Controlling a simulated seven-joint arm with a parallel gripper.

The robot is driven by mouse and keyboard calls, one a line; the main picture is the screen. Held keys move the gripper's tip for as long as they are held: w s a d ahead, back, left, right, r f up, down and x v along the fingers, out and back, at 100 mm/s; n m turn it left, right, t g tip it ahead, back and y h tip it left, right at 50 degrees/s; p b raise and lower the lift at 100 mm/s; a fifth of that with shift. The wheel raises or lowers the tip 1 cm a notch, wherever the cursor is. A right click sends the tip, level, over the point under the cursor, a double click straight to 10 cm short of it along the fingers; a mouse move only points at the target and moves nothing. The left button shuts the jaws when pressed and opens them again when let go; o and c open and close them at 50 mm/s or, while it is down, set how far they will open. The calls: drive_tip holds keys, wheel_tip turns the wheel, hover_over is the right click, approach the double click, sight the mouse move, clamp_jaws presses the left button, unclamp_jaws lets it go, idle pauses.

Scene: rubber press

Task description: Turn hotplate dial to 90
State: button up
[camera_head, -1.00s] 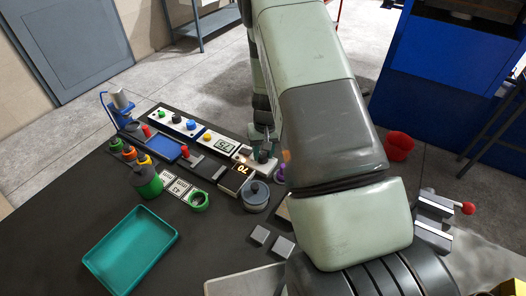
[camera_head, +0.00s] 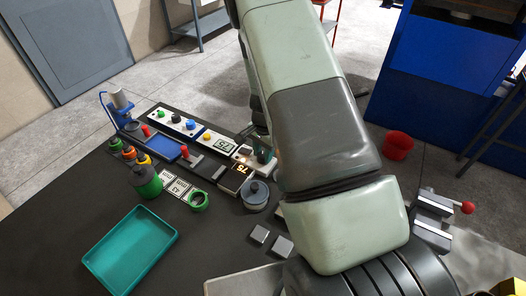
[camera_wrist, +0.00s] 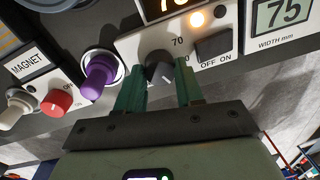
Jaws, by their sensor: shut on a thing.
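The hotplate dial (camera_wrist: 160,70) is a dark round knob with a light mark on a pale panel, in the upper middle of the wrist view. The green fingers of my gripper (camera_wrist: 158,82) stand on both sides of it and are shut on it. The printed scale shows 70 above the dial; other numbers are partly hidden by the fingers. The amber hotplate display (camera_wrist: 165,5) is cut off at the top of the wrist view. In the head view the display (camera_head: 242,168) is lit, its reading seeming to be in the seventies. My arm partly hides the dial area there.
Beside the dial are an on/off switch (camera_wrist: 214,48), a purple knob (camera_wrist: 98,77) and a red magnet knob (camera_wrist: 57,101). A width display (camera_wrist: 283,12) reads 75.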

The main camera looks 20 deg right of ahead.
drive_tip(key=shift+m, duration=1)
drive_tip(key=o, duration=1)
drive_tip(key=shift+o, duration=0.2)
wheel_tip(320, 180, up, 11)
drive_tip(key=shift+s+d, duration=0.15)
drive_tip(key=shift+s, duration=0.15)
drive_tip(key=shift+f, duration=0.1)
